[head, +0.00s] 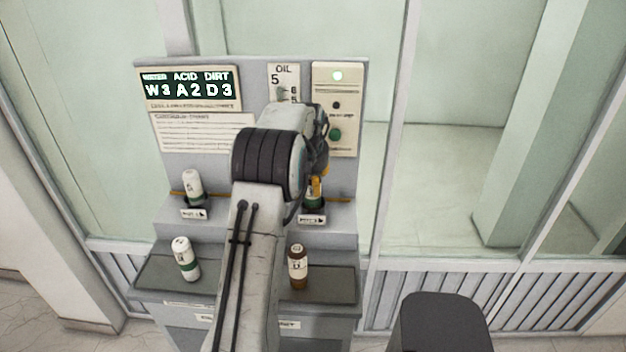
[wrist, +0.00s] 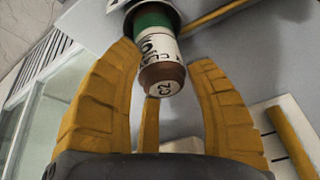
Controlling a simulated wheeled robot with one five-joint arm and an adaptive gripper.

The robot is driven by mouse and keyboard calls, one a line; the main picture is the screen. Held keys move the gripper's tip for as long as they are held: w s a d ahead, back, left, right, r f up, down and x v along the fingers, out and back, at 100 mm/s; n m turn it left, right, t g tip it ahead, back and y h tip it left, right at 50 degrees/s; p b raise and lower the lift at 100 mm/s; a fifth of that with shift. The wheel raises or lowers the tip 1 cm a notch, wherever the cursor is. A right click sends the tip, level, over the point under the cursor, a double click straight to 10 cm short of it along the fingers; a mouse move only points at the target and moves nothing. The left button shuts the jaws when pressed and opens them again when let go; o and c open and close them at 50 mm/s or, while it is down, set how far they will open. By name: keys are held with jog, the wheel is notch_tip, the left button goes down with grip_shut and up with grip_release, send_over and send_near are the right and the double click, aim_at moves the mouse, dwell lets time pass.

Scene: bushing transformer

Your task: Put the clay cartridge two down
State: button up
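The clay cartridge two (wrist: 162,62) shows in the wrist view with a brown end marked C2, a white label with partly readable lettering and a green band. Its green end sits in a dark round socket (wrist: 118,8). My gripper (wrist: 165,62) has its yellow fingers spread on either side of the cartridge, with a gap showing at the right finger. The left finger is very near its side; I cannot tell if it touches. In the head view my gripper (head: 317,184) is at the right socket of the panel, and my arm hides most of the cartridge.
A white cartridge (head: 192,185) stands in the left socket. A white cartridge with a green band (head: 186,258) and a brown one with a white label (head: 297,266) stand on the dark lower shelf (head: 150,277). The display (head: 189,88) reads W3 A2 D3.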

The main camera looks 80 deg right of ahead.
jog(key=o, duration=0.3)
jog(key=shift+o, duration=0.2)
jog(key=v, duration=1.2)
jog(key=shift+r+b, duration=0.2)
jog(key=shift+b, duration=0.25)
